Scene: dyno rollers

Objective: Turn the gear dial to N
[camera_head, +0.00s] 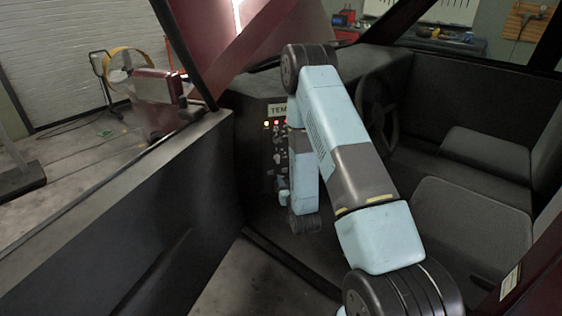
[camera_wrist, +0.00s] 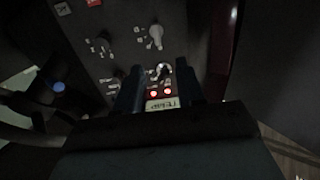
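The dark control panel (camera_head: 270,160) is left of the steering wheel in the head view, partly hidden by my arm. In the wrist view the panel (camera_wrist: 110,20) appears upside down. A knob with a pale ring (camera_wrist: 163,71) sits near two lit red lights (camera_wrist: 161,92). A light-coloured knob (camera_wrist: 156,36) and a dark knob (camera_wrist: 101,45) are farther up the picture. The labels are too small to tell which is the gear dial or where it points. My gripper (camera_wrist: 159,73) is open, its dark fingers apart on either side of the ringed knob; contact cannot be told.
A sign reading TEMP (camera_head: 278,109) tops the panel. The steering wheel (camera_head: 378,112) and dark seats (camera_head: 470,225) are to the right. A red frame post (camera_wrist: 224,40) runs beside the panel.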

